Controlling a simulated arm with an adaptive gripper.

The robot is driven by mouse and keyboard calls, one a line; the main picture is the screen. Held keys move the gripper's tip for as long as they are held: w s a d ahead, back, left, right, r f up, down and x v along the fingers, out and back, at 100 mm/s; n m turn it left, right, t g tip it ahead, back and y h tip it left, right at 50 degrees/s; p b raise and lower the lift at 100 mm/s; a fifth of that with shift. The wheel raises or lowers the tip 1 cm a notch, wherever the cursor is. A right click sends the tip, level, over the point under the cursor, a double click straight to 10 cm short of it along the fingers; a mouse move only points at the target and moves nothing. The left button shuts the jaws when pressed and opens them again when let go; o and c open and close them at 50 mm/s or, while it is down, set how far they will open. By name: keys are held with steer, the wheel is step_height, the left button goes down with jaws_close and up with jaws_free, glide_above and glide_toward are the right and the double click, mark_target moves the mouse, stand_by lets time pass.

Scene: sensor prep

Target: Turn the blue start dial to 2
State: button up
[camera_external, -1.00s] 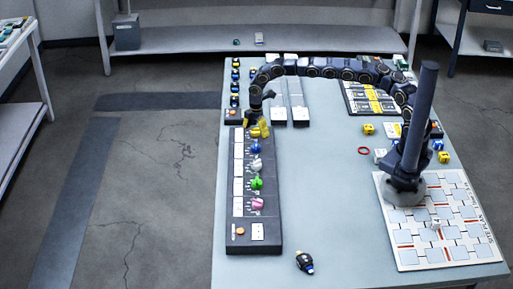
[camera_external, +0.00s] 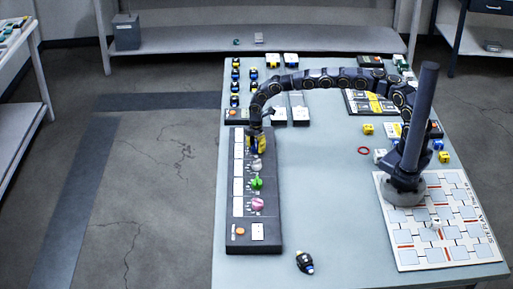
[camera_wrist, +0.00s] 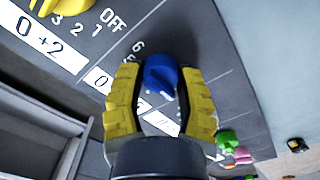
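The blue dial (camera_wrist: 160,74) sits on the dark panel (camera_external: 268,236) and shows between my fingers in the wrist view. My gripper (camera_external: 254,148) is over the panel with its yellow fingers pointing down, one on each side of the dial. In the wrist view the fingers (camera_wrist: 160,84) are apart with the dial between them, and a narrow gap seems to show on each side. Printed marks such as 6 show near the dial; others are partly hidden by the fingers. The dial's pointer setting cannot be read clearly.
A yellow dial (camera_wrist: 50,5) is partly in view at the top left of the wrist view. White (camera_external: 257,165), green (camera_external: 257,183) and pink (camera_external: 257,204) dials line the panel. A dark object (camera_external: 304,262) lies at the front.

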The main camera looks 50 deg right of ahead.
steer(key=shift+m, duration=0.3)
steer(key=m, duration=0.5)
steer(key=shift+m, duration=0.3)
steer(key=shift+c, duration=0.2)
steer(key=m, duration=0.5)
steer(key=shift+f, duration=0.1)
steer(key=shift+m, duration=0.4)
steer(key=o, duration=1.2)
steer(key=shift+c, duration=0.2)
